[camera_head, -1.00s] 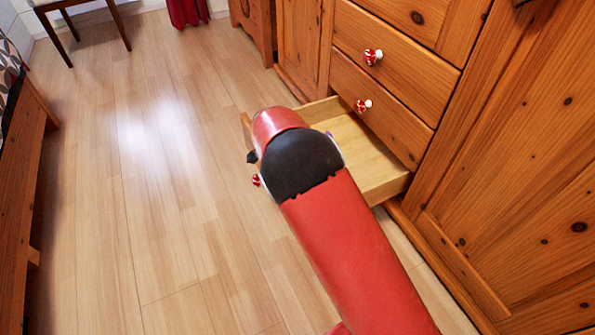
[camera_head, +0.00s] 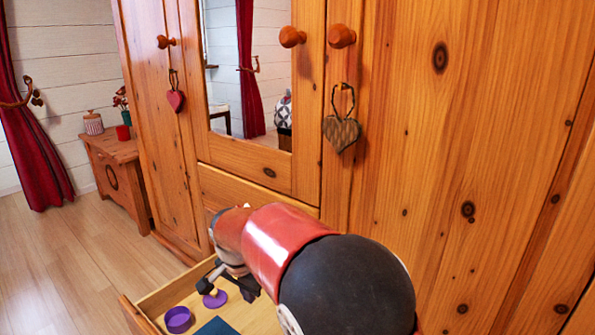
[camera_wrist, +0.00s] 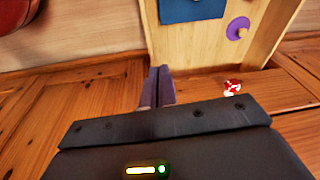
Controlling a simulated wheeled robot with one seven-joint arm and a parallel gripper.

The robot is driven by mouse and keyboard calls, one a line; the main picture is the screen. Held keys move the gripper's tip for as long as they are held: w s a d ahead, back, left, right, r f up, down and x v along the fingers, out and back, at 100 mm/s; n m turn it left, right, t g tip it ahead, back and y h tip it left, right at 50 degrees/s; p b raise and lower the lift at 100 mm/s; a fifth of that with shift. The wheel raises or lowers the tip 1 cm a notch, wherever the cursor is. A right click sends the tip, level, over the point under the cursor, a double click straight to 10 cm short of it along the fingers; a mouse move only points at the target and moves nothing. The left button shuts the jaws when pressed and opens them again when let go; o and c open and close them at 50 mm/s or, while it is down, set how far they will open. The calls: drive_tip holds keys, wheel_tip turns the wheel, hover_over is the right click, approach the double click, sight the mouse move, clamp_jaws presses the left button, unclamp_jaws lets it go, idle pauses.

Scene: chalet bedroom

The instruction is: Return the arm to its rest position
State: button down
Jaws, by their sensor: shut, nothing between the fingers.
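My red arm reaches across the lower right of the head view, and my gripper (camera_head: 228,282) hangs above the open drawer (camera_head: 152,302). The wrist view shows the gripper's two fingertips (camera_wrist: 159,72) shut together with nothing between them. The same drawer (camera_wrist: 165,50) shows beyond them there. Whether the fingers touch it cannot be told.
The drawer holds a purple round container (camera_head: 178,319), a purple disc (camera_head: 215,298) and a dark blue flat item (camera_head: 217,327). The pine wardrobe (camera_head: 440,140) stands close beside my arm. Free floor (camera_head: 50,270) lies at the left.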

drive_tip(key=s+d+r+n, duration=0.1)
drive_tip(key=s+d+r, duration=0.2)
drive_tip(key=d, duration=0.3)
drive_tip(key=s+d+r+n+t+y, duration=0.1)
drive_tip(key=s+d+r, duration=0.15)
drive_tip(key=d, duration=0.25)
drive_tip(key=s+d+r, duration=0.3)
drive_tip(key=d+r, duration=0.1)
drive_tip(key=d, duration=0.2)
drive_tip(key=s+d+n+t, duration=0.1)
drive_tip(key=s+d+n, duration=0.1)
drive_tip(key=s+d, duration=0.4)
drive_tip(key=s+d+n+t, duration=0.15)
drive_tip(key=s+d, duration=0.25)
drive_tip(key=s, duration=0.5)
wheel_tip(320, 180, up, 12)
drive_tip(key=p, duration=1.2)
drive_tip(key=shift+r+n+h, duration=0.15)
drive_tip(key=shift+n+h, duration=0.15)
drive_tip(key=shift+n, duration=0.05)
